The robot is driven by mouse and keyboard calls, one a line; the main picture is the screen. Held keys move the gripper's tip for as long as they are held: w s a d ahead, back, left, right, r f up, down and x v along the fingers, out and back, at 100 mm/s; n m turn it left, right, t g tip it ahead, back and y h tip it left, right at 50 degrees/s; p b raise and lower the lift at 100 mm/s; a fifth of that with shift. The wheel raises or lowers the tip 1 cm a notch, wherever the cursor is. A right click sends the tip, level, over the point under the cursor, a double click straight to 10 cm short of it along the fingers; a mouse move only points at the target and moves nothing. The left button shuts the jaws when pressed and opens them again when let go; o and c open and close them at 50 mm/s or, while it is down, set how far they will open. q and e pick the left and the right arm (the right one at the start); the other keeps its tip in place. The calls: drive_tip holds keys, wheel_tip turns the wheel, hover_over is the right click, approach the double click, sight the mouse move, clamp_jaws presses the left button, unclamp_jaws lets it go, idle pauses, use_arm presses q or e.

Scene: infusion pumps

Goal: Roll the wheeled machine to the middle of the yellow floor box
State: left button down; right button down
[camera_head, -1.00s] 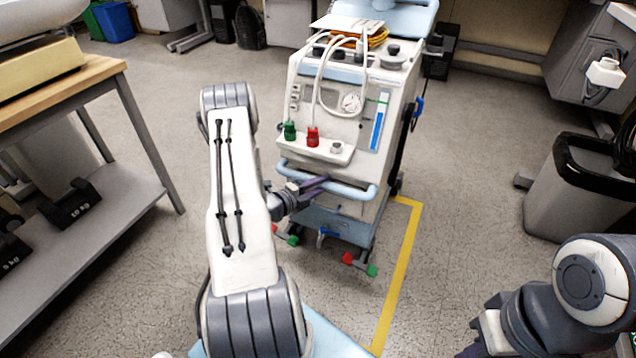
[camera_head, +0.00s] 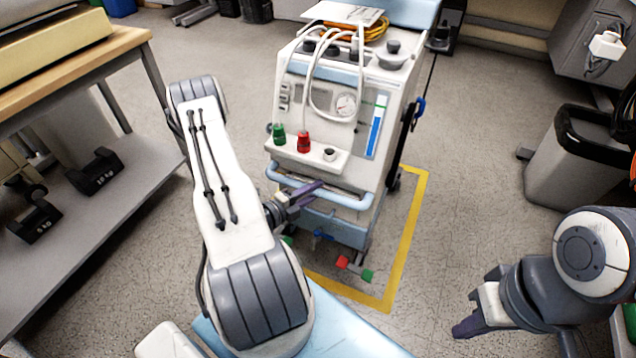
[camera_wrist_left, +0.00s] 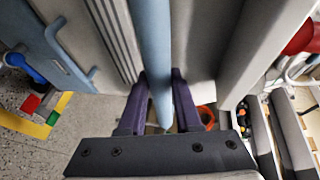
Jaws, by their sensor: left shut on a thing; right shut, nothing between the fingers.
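The wheeled machine (camera_head: 345,120) is a white and light blue cabinet with hoses, a gauge and green and red knobs. It stands upright in front of me in the head view. My left gripper (camera_head: 312,192) is shut on its light blue front handle (camera_head: 350,202). In the left wrist view the handle bar (camera_wrist_left: 157,60) runs between the two purple fingers (camera_wrist_left: 155,105). The yellow floor box (camera_head: 405,240) shows its right edge and near corner; the machine hides much of the rest. My right gripper (camera_head: 468,328) is shut and empty at the lower right.
A wooden-topped bench (camera_head: 75,75) with weights on its lower shelf stands at the left. A grey bin (camera_head: 575,165) with a black liner stands at the right. Open floor (camera_head: 470,200) lies between the machine and the bin.

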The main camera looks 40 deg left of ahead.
use_arm(q)
drive_tip(key=shift+s+d+f, duration=0.15)
drive_tip(key=shift+d, duration=0.15)
drive_tip(key=c, duration=0.6)
unclamp_jaws()
drive_tip(key=shift+a, duration=0.15)
drive_tip(key=shift+a, duration=0.1)
drive_tip(key=shift+s, duration=0.2)
drive_tip(key=p+v, duration=0.2)
drive_tip(key=v, duration=0.8)
drive_tip(key=shift+p, duration=0.35)
